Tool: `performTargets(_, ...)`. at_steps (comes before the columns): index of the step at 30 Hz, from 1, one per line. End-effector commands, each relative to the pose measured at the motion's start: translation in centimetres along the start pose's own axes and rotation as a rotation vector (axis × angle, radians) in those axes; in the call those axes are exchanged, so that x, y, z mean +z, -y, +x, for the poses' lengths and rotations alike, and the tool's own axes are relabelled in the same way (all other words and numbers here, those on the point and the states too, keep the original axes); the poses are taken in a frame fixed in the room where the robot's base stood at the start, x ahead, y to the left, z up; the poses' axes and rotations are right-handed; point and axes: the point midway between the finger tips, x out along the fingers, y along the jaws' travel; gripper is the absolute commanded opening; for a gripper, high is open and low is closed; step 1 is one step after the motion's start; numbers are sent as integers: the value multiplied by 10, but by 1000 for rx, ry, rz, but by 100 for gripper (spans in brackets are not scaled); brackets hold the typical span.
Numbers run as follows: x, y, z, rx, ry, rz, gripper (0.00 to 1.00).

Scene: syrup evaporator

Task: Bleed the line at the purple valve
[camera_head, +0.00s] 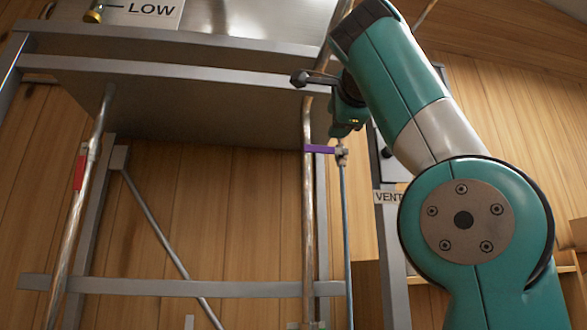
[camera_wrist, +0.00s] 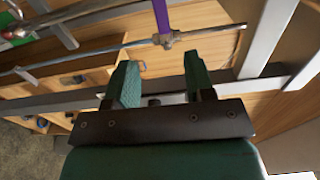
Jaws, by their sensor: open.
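The purple valve has a flat purple handle (camera_head: 321,149) and a small metal body (camera_head: 342,154) on a thin upright pipe. The handle points left, crosswise to that pipe. In the wrist view, the purple handle (camera_wrist: 162,14) runs up out of the picture from the valve body (camera_wrist: 167,40). My gripper (camera_head: 347,128) is just above the valve in the head view, partly hidden by my arm. In the wrist view, my gripper (camera_wrist: 160,60) has its two green fingers apart with nothing between them. The valve body lies just beyond the fingertips.
A thicker copper-coloured pipe (camera_head: 308,220) runs close left of the valve. A metal pan (camera_head: 200,105) sits above on a grey frame. A VENT label (camera_head: 387,197) is on the right post. A red handle (camera_head: 79,172) is on the far-left pipe. A LOW sign (camera_head: 150,9) shows above.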

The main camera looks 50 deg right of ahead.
Motion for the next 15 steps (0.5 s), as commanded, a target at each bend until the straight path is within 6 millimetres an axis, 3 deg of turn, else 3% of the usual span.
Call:
performTargets(7,1,-1,0,1,1,-4,49)
performTargets(10,12,-10,7,13,20,-67,49)
performTargets(13,43,-35,24,40,79,-238,49)
performTargets(15,78,-66,40,66,153,-415,49)
